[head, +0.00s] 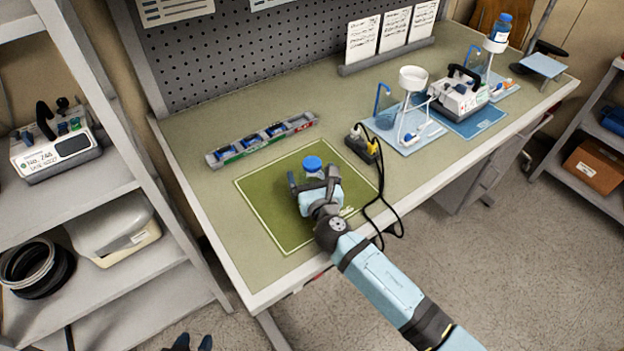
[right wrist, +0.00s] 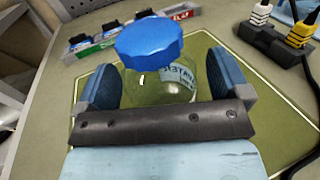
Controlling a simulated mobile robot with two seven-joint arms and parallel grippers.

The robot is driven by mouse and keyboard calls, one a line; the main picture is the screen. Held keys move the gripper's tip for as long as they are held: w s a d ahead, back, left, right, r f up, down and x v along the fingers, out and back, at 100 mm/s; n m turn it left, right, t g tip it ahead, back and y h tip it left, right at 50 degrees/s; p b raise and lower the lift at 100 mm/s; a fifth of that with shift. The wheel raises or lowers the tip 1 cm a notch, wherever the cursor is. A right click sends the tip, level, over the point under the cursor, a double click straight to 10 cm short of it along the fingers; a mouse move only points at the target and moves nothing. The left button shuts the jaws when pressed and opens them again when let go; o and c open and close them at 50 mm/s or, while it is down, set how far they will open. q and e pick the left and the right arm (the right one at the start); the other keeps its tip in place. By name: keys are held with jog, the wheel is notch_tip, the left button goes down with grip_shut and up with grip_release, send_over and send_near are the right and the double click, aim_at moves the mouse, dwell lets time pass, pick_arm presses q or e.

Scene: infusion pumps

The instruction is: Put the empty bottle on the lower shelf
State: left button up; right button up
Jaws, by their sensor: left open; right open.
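A clear bottle with a blue cap (head: 313,164) stands on the green mat (head: 262,213) on the workbench; no liquid is evident in it. My right gripper (head: 317,187) is at this bottle, hiding part of it in the head view. In the right wrist view the open fingers stand on both sides of the bottle (right wrist: 172,82), with gaps visible. A second blue-capped bottle (head: 501,27) sits high in a holder at the far right. My left gripper (head: 190,343) shows only its fingertips at the bottom edge, open. The left rack has a lower shelf (head: 150,306) and a shelf above it.
The left rack holds a pump (head: 55,145), a pale case (head: 115,228) and coiled hose (head: 36,268). A power strip (head: 362,143) with a looping black cable lies right of the mat. A long tray (head: 262,139) lies behind it. Pump stands (head: 408,110) occupy the right bench.

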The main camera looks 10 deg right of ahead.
jog(key=c, duration=1.1)
jog(key=shift+o, duration=0.2)
